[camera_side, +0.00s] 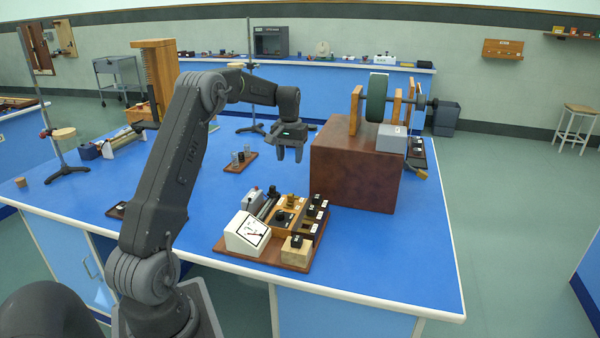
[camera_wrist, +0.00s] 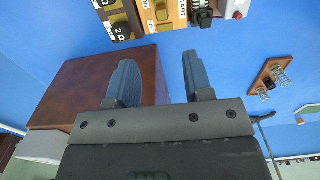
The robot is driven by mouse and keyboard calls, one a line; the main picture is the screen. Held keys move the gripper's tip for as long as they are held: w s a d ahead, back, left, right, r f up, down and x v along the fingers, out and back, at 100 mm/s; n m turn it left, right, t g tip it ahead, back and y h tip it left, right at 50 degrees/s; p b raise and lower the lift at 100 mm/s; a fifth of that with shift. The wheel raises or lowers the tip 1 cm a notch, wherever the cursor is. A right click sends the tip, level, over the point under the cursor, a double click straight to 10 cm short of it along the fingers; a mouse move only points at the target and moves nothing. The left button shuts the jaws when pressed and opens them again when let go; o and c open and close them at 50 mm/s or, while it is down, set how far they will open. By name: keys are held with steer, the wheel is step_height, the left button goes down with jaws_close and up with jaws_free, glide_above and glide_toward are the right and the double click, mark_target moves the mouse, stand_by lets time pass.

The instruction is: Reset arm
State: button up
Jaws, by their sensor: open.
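My gripper (camera_side: 288,152) hangs above the blue bench (camera_side: 390,265), just left of a large brown box, with its fingers pointing down. In the wrist view my gripper (camera_wrist: 157,80) shows two separated fingers with nothing between them. It is open and empty, and apart from the things around it. My arm rises from the near left edge of the bench and bends over toward the middle.
The brown box (camera_side: 352,175) carries a wheel (camera_side: 376,98) and a grey block (camera_side: 391,139). A wooden board of instruments (camera_side: 232,250) lies in front. A small board with coils (camera_side: 240,162) lies behind left; it also shows in the wrist view (camera_wrist: 270,77). The bench's front right is clear.

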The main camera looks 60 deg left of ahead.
steer(key=s+d+r+m+t, duration=0.1)
steer(key=d+r, duration=0.3)
steer(key=d, duration=0.3)
steer(key=s+d+r+m+t+y, duration=0.1)
steer(key=s+d+r+m, duration=0.1)
steer(key=d+r, duration=0.35)
steer(key=s+d+r+m, duration=0.1)
steer(key=d+r, duration=0.1)
steer(key=d, duration=0.7)
steer(key=s+d+f+m+t+h, duration=0.1)
steer(key=s+d+m, duration=0.4)
steer(key=s+d, duration=1.1)
steer(key=s+f+t, duration=0.1)
steer(key=s+t, duration=0.1)
steer(key=shift+f+t, duration=0.2)
steer(key=shift+t, duration=0.1)
